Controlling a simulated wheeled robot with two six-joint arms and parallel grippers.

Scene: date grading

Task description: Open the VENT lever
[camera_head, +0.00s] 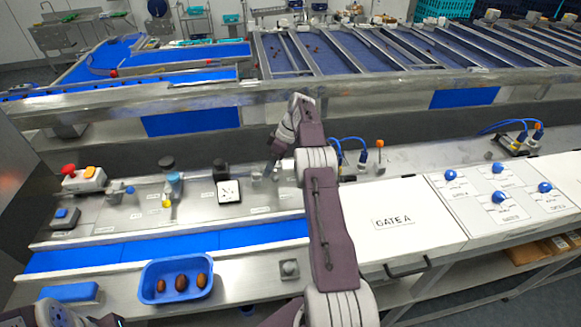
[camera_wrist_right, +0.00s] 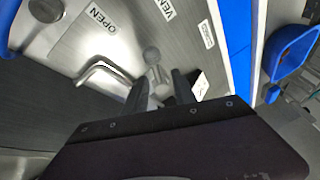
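The VENT lever (camera_wrist_right: 152,55), a grey stick with a round ball end, stands on the steel panel beside the VENT label (camera_wrist_right: 166,9) in the right wrist view. The OPEN label (camera_wrist_right: 92,20) lies to its left. My right gripper (camera_wrist_right: 161,80) has its two dark fingers apart, with the lever's stem showing in the gap between them. Contact cannot be told. In the head view my right gripper (camera_head: 273,163) points down at the panel and the lever is hard to make out there.
A bent metal handle or guard (camera_wrist_right: 100,68) rises left of the lever. A white block with a dark mark (camera_head: 229,191) stands nearby. A blue tray (camera_head: 150,292) with dates sits in front of the blue belt. A GATE A box (camera_head: 410,248) stands to the right.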

